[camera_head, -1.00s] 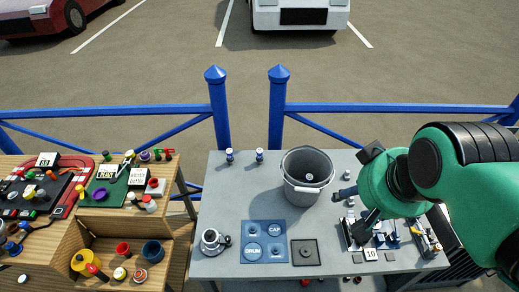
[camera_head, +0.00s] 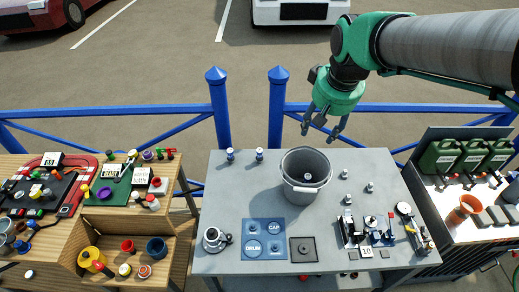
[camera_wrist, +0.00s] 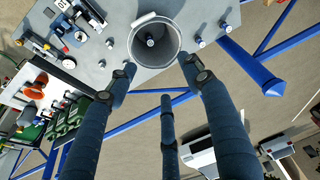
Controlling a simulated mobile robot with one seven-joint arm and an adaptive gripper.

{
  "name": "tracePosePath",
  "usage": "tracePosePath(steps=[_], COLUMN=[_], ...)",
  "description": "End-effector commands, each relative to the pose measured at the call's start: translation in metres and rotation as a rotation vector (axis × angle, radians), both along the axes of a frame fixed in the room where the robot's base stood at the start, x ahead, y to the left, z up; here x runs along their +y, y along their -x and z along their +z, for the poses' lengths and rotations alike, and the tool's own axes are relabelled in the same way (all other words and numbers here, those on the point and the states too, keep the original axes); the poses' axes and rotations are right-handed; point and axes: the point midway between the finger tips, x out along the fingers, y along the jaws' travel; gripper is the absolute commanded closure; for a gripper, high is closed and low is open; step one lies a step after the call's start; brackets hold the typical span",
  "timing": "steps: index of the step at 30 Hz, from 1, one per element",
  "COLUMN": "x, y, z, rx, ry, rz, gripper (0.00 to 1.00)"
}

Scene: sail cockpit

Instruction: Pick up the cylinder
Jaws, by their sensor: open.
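My gripper (camera_head: 320,130) is open and empty, with its fingers pointing down, above and behind the grey bucket (camera_head: 292,191) near the table's back edge. In the wrist view its spread fingers reach toward the bucket (camera_wrist: 134,45). A small grey piece (camera_head: 308,176) lies inside the bucket; its shape is hard to tell. Several small metal cylinder-like pieces stand on the table right of the bucket, one at the back (camera_head: 345,174), one to the right (camera_head: 369,188) and one nearer (camera_head: 344,201). Which one is the task's cylinder cannot be told.
The grey table (camera_head: 225,185) also holds a blue marked mat (camera_head: 263,252), a dark square plate (camera_head: 304,250) and metal devices (camera_head: 365,232). A blue railing (camera_head: 170,108) runs behind. A wooden bench (camera_head: 110,215) stands left, green cans (camera_head: 440,156) right.

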Motion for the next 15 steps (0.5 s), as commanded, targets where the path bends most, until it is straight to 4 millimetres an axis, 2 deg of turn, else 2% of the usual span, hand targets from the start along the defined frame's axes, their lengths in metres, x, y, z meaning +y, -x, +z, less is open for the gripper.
tracePosePath(steps=[3,15], x=[0.008,0.036], y=[-0.029,-0.118], z=[-0.005,-0.038], rx=[0.025,0.093], ry=[0.005,0.024], rz=[0.021,0.093], gripper=[0.49,0.49])
